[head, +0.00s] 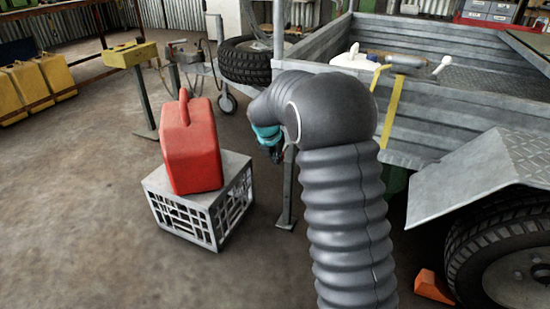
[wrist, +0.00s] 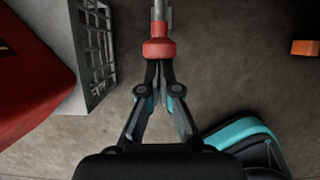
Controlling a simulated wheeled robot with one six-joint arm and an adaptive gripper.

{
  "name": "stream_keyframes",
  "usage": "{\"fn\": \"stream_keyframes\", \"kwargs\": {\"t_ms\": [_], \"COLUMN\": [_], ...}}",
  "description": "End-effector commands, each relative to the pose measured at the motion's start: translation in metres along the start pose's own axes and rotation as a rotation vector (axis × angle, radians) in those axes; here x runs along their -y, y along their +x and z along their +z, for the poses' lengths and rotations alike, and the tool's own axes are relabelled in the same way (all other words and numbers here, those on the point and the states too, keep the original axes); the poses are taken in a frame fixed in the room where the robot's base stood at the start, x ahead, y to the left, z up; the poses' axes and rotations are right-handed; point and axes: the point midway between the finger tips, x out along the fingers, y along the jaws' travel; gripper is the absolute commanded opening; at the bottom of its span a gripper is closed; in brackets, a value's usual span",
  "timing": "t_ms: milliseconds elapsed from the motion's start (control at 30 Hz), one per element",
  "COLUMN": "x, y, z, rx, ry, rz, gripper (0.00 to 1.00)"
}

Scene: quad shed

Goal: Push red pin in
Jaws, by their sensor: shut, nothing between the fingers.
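The red pin (wrist: 159,48) shows at the top middle of the wrist view, as a red knob with a grey shaft running up out of the picture. My gripper (wrist: 159,68) is shut and empty, with its fingertips right at the near end of the red knob. The fingertips look to be touching the knob or very close to it; I cannot tell which. In the head view my arm covers most of this spot. Only a bit of teal and dark gripper (head: 275,155) shows beside the trailer's leg, and I cannot make out the pin there.
A red jerry can (head: 190,150) stands on a grey crate (head: 232,200) left of my arm. The trailer (head: 455,125) and its wheel (head: 505,260) fill the right. An orange chock (head: 432,287) lies by the wheel. The concrete floor at front left is clear.

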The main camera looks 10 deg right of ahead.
Motion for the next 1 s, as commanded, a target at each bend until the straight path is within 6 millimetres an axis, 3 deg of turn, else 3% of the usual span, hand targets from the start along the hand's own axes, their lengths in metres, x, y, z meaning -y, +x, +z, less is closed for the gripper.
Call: {"fn": "stream_keyframes", "kwargs": {"t_ms": [233,633,767,1000], "x": [0.001,0.002,0.002,-0.005], "y": [0.006,0.012,0.009,-0.004], "z": [0.026,0.029,0.024,-0.005], "rx": [0.000,0.004,0.004,0.001], "ry": [0.001,0.002,0.001,-0.002], "rz": [-0.001,0.002,0.001,0.001], "gripper": [0.00,0.00,0.00,0.00]}}
